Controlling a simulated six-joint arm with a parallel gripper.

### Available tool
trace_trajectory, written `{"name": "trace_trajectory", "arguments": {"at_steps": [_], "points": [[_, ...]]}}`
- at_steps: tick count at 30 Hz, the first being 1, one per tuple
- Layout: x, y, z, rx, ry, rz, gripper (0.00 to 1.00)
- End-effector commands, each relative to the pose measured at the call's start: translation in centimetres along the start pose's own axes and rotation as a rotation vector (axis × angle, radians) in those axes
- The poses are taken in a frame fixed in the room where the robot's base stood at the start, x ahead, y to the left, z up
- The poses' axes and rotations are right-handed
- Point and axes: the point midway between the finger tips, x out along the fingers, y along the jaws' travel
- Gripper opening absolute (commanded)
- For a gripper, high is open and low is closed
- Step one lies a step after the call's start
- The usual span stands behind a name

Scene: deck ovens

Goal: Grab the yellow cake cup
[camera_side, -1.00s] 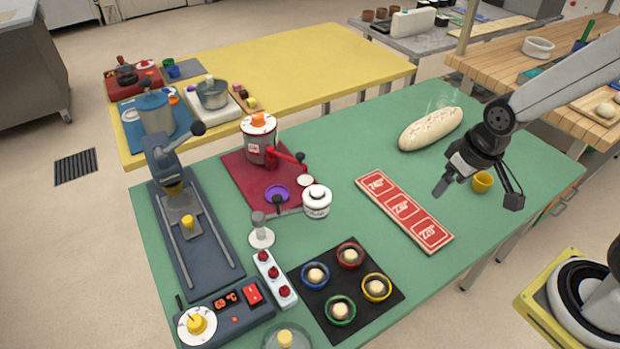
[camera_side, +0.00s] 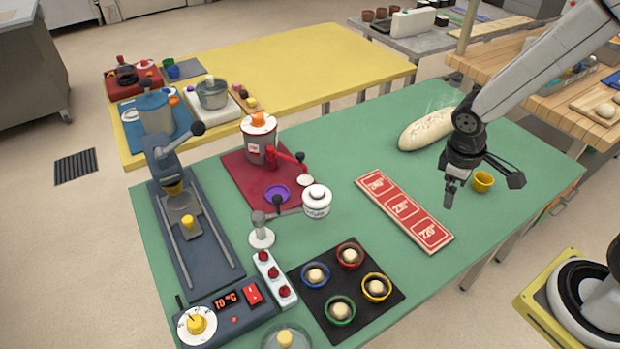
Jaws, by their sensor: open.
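A small yellow cup (camera_side: 483,181) stands on the right part of the green table, and its inside looks empty. A yellow-rimmed cup with a pale dough ball (camera_side: 376,287) sits at the right corner of the black mat (camera_side: 328,312), beside red, blue and green ones. I cannot tell from the picture which of the two is the cake cup. My gripper (camera_side: 450,193) is open and empty, pointing down above the table. In the picture it is just left of the small yellow cup and far up and right of the yellow-rimmed cup.
A long loaf (camera_side: 425,131) lies behind my gripper. A red board with numbers (camera_side: 404,211) lies to its left. Green table right of the mat is clear.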

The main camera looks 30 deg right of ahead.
Motion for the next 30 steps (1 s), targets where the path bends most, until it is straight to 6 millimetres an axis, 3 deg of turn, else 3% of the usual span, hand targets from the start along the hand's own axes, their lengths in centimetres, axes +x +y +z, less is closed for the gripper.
{"name": "trace_trajectory", "arguments": {"at_steps": [16, 30], "points": [[7.1, 7.9, 0.3, -0.563, -0.509, 0.196, 1.00], [12.3, 14.4, -1.2, -0.972, -0.896, 0.387, 1.00]]}}
